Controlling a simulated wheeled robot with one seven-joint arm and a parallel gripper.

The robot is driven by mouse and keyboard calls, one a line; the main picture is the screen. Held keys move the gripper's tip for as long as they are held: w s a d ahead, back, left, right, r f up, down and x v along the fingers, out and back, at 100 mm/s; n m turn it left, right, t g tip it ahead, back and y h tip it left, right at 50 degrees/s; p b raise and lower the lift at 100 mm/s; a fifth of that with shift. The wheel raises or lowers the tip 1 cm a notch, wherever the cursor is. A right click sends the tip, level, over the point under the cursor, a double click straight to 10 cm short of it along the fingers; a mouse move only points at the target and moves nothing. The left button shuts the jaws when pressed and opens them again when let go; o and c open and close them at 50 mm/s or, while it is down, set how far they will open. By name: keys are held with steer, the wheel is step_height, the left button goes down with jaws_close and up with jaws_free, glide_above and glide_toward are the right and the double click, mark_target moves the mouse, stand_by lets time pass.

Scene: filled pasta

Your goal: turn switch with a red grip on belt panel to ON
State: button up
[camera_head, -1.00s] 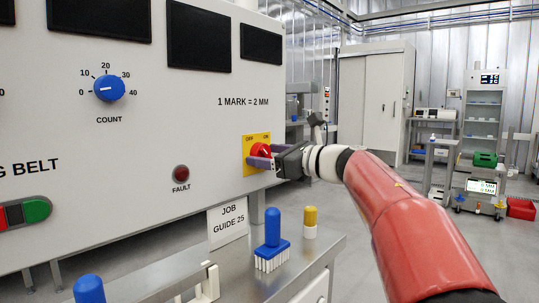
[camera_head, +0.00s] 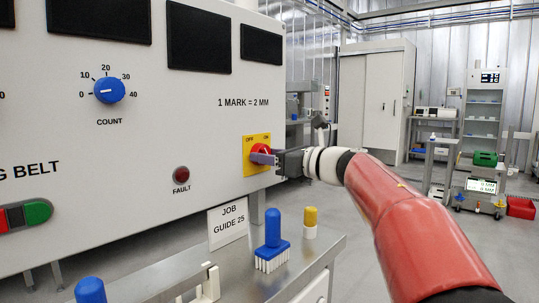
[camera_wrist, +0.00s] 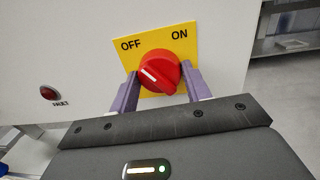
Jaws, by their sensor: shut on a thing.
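The switch's red grip (camera_wrist: 160,72) sits on a yellow plate (camera_wrist: 201,62) marked OFF at upper left and ON at upper right. In the wrist view its white mark lies on the left part of the grip; I cannot tell exactly which label it points to. My gripper (camera_wrist: 157,84) is shut on the grip, one purple finger on each side. In the head view the red grip (camera_head: 257,151) shows only in part behind my gripper (camera_head: 264,157), on the belt panel (camera_head: 215,130).
A red FAULT lamp (camera_head: 181,174) and a blue COUNT knob (camera_head: 109,90) are on the same panel.

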steer(key=shift+f+m+t+p, duration=0.1)
steer(key=shift+m+t+p, duration=0.25)
steer(key=shift+m+p, duration=2.45)
steer(key=shift+m+t+p, duration=0.15)
steer(key=shift+m+t, duration=0.2)
steer(key=shift+m, duration=5.05)
steer(key=o, duration=1)
steer(key=shift+c, duration=0.2)
steer(key=b+v, duration=0.1)
steer(key=v, duration=0.6)
steer(key=shift+s+d, duration=0.3)
